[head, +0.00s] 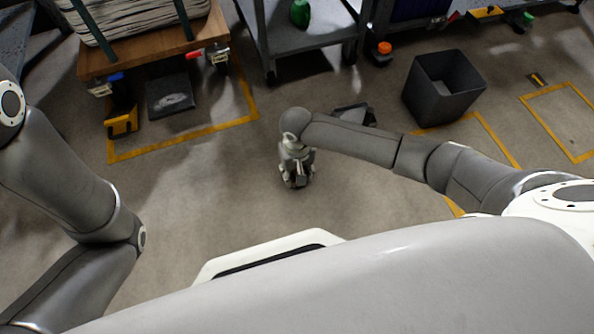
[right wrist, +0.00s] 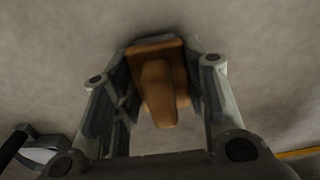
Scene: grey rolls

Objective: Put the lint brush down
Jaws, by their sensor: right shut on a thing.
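The lint brush (right wrist: 160,92) shows in the right wrist view as an orange-brown block with a rounded handle. It sits between the two fingers of my right gripper (right wrist: 158,100), which is shut on it. In the head view my right gripper (head: 297,182) hangs over the open grey floor, pointing down. The brush cannot be made out there, as the gripper covers it. Grey floor lies behind the brush in the wrist view; the gap to it is hard to judge. My left arm shows at the left of the head view, but its gripper is out of view.
A dark bin (head: 443,88) stands at the right. A dark dustpan-like thing (head: 355,114) lies on the floor behind my right forearm. A wooden-topped cart (head: 150,48) and a grey metal shelf (head: 318,38) stand at the back. The middle floor is clear.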

